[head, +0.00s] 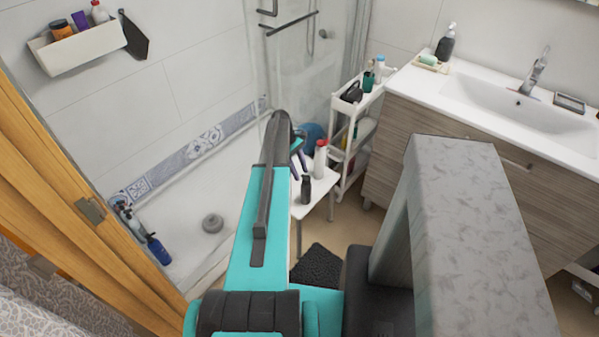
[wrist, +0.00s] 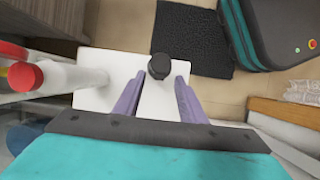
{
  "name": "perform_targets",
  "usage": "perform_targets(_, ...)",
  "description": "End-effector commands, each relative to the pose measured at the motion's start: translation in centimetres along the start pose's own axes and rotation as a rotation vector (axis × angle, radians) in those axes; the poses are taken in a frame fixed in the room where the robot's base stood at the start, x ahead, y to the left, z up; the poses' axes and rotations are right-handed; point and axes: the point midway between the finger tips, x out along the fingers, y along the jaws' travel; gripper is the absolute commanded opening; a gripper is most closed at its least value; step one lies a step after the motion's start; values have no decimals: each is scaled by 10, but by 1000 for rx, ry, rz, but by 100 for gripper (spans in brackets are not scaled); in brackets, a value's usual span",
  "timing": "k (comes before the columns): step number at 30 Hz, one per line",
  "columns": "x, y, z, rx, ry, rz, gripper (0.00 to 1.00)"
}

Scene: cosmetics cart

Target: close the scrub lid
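I cannot make out a part that is clearly the scrub lid. A small dark container with a round black top (wrist: 160,66) stands on a white stool (wrist: 98,99). In the head view, the dark container (head: 305,189) is upright near the stool's front. My gripper (wrist: 160,78) is open, its two purple fingers apart, with the container's black top between or just beyond the fingertips. Contact cannot be told. My gripper (head: 302,160) is partly hidden behind my arm in the head view.
A white bottle with a red cap (head: 320,158) stands on the stool close to my gripper; it also shows in the wrist view (wrist: 60,77). A white shelf cart (head: 340,155) and a sink cabinet (head: 400,150) stand to the right. A black mat (head: 318,266) lies on the floor.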

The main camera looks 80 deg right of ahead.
Motion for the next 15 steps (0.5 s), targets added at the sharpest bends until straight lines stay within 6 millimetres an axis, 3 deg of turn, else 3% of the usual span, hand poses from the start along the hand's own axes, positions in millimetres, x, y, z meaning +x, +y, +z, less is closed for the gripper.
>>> perform_targets(1,0,0,0,0,0,0,37)
perform_targets(8,0,0,0,1,0,0,0)
perform_targets(15,0,1,-1,0,-10,0,0)
